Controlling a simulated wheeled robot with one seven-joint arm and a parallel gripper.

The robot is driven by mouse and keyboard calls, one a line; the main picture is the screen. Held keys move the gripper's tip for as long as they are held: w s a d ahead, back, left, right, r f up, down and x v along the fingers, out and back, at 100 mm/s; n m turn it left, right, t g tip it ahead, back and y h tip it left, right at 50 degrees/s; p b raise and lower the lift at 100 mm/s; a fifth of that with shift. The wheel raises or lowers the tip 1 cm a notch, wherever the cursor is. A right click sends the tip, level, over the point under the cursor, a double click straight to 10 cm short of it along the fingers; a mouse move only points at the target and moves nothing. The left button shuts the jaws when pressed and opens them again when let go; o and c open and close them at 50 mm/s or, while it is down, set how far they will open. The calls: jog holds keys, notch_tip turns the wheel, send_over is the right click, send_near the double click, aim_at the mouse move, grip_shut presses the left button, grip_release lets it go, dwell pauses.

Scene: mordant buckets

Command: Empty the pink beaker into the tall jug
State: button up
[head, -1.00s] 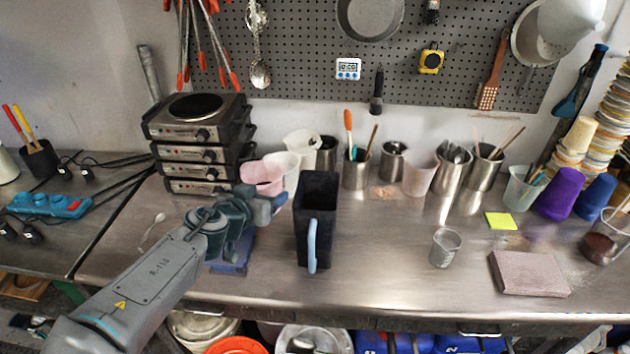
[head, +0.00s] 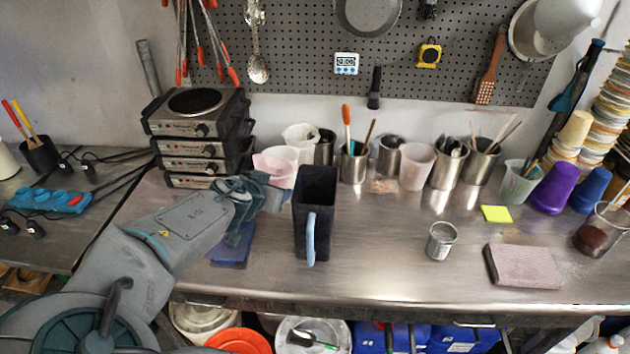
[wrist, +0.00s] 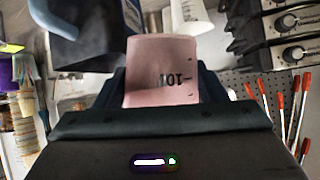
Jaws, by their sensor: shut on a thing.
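The pink beaker (head: 276,168) is held by my gripper (head: 276,192), left of and close to the tall jug. In the wrist view the beaker (wrist: 162,68) sits between the fingers, with printed marks on its side that appear upside down. The tall jug (head: 315,208) is black and square-sided, stands upright on the bench, and has a light blue handle facing the front. In the wrist view the jug (wrist: 90,45) is at upper left, beside the beaker. The beaker's contents are not visible, and my gripper hides its lower part in the head view.
White beakers (head: 300,138) and steel pots (head: 354,162) line the back of the steel bench. Stacked hot plates (head: 200,135) stand behind my arm. A small metal cup (head: 441,240) and a flat block (head: 525,266) lie to the right.

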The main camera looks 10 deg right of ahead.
aim_at(281, 174)
jog(key=shift+w+d+r+m+g+y, duration=0.2)
jog(key=shift+d+r+m+g+y, duration=0.15)
jog(key=shift+d+r+y, duration=0.3)
jog(key=shift+w+d+r+m+g+y, duration=0.2)
jog(key=shift+d+r+m+g+y, duration=0.25)
jog(key=shift+y, duration=0.3)
jog(key=shift+r, duration=0.1)
jog(key=shift+d, duration=0.2)
jog(key=shift+d+m+g+y, duration=0.15)
jog(key=shift+m+g+y, duration=0.15)
jog(key=shift+y, duration=0.6)
jog(key=shift+r+m+y, duration=0.3)
jog(key=shift+r+y, duration=0.1)
jog(key=shift+y, duration=0.3)
jog(key=shift+f+g+y, duration=0.1)
jog(key=shift+g+y, duration=0.2)
dwell(0.3)
jog(key=shift+w+f, duration=0.1)
jog(key=shift+f, duration=0.05)
jog(key=shift+b, duration=0.35)
